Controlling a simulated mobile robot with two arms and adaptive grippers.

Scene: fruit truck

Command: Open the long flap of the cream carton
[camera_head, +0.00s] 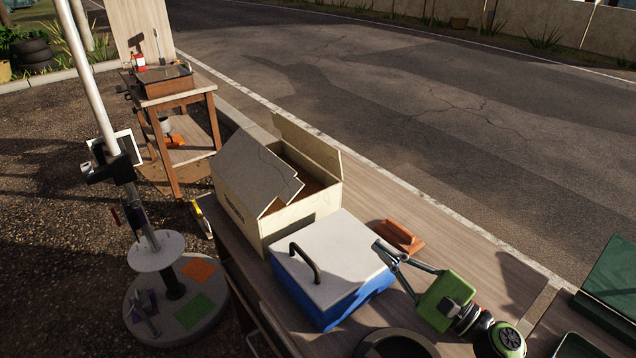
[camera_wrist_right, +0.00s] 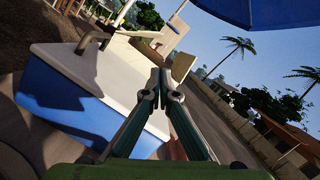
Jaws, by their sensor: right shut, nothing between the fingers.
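The cream carton (camera_head: 240,214) stands on the wooden table behind the cooler in the head view. Its far flap (camera_head: 308,143) stands up. A broad flap (camera_head: 255,170) on the left side slants over the opening, leaving a dark brown gap on the right. My right gripper (camera_head: 376,244) is shut and empty, over the right side of the cooler, apart from the carton. Its closed fingertips also show in the right wrist view (camera_wrist_right: 160,76), with pale panels behind them that I cannot clearly assign to the carton. My left gripper is out of view.
A blue cooler (camera_head: 312,300) with a white lid and dark handle (camera_head: 304,263) stands between me and the carton. A reddish-brown block (camera_head: 398,237) lies right of it. A pole stand (camera_head: 155,250) is at left. The table (camera_head: 465,240) is clear farther right.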

